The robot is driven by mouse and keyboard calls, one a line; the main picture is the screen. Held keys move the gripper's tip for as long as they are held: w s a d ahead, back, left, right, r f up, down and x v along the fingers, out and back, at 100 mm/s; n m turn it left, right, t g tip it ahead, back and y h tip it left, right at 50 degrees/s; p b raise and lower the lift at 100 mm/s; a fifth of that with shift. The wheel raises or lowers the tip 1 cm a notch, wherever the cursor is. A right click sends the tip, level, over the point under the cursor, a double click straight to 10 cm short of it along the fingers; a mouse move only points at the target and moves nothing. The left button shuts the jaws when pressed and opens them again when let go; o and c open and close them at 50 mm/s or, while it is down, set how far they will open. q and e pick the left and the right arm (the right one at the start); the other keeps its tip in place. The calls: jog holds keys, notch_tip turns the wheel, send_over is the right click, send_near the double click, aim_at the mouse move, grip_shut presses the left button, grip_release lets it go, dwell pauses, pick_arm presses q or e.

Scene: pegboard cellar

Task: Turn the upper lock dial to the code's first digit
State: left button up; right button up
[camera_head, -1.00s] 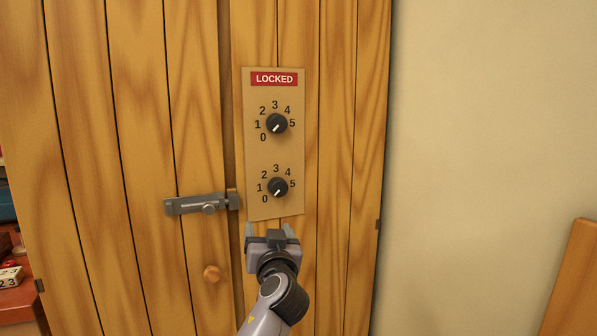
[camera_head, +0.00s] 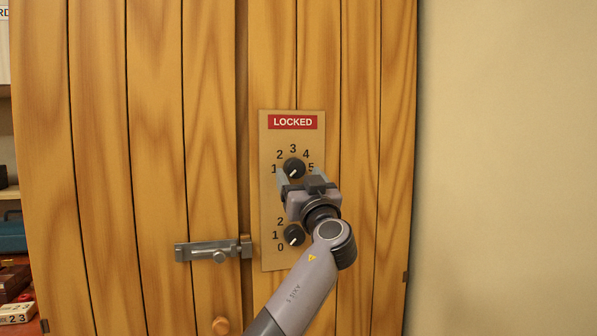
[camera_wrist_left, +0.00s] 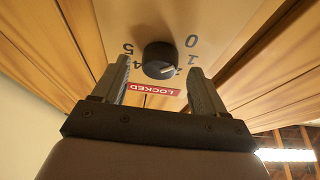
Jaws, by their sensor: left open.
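The upper lock dial (camera_head: 293,168) is a black knob on a tan panel (camera_head: 270,265) under a red LOCKED label (camera_head: 292,122). My left gripper (camera_head: 301,178) is open just below and in front of the upper dial. In the left wrist view the upper dial (camera_wrist_left: 158,57) shows between the two open fingers; I cannot tell whether they touch it. My right gripper is not in view.
The panel is on a wooden plank door (camera_head: 150,150). A bare wall (camera_head: 510,170) is at right.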

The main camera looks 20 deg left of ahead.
pick_arm(q)
jog(key=shift+w+a+r, duration=0.25)
jog(key=shift+w+a, duration=0.2)
jog(key=shift+w, duration=0.1)
jog(key=c, duration=1.1)
jog(key=shift+o, duration=0.2)
jog(key=shift+m, duration=0.3)
